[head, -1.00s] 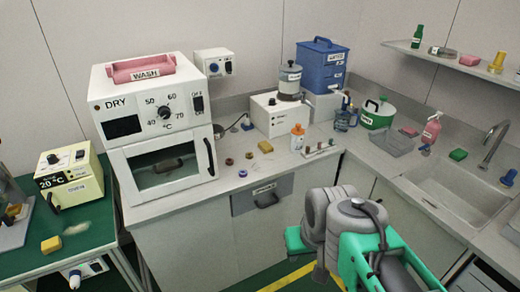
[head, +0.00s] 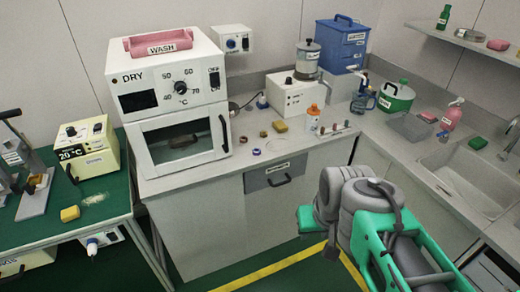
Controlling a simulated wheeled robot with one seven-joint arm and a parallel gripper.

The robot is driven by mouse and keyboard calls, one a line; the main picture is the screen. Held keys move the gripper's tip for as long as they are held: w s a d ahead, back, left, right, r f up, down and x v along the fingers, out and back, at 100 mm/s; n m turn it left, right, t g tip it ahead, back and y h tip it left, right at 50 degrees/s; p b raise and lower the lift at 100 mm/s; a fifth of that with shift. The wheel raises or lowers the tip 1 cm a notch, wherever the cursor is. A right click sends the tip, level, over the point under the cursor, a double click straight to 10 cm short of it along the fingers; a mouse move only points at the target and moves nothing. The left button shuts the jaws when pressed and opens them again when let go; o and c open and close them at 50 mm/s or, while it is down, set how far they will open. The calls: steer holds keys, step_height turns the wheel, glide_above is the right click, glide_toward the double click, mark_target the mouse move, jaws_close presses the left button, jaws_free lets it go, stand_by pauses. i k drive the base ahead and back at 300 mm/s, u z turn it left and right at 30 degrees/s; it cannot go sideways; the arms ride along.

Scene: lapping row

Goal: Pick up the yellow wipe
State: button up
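A small yellow block (head: 281,126) lies on the grey counter behind the drawer with a handle. Another yellow block (head: 70,213) lies near the front edge of the green table at the left. I cannot tell from this view which of them is the wipe, or whether either is cloth. My arm, green and grey, is folded at the lower right, well apart from both. I cannot make out my gripper's fingers in this view.
A white oven (head: 178,100) marked DRY carries a pink tray (head: 161,43). Small coloured rings, an orange-capped bottle (head: 312,118) and a row of small pegs (head: 335,128) stand near the counter's front. A cream 20 °C box (head: 88,147) is on the green table (head: 110,212).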

mark_target(278, 126)
steer(key=z, duration=0.7)
steer(key=i, duration=1.5)
steer(key=u, duration=2.85)
steer(key=i, duration=0.5)
steer(key=u, duration=0.05)
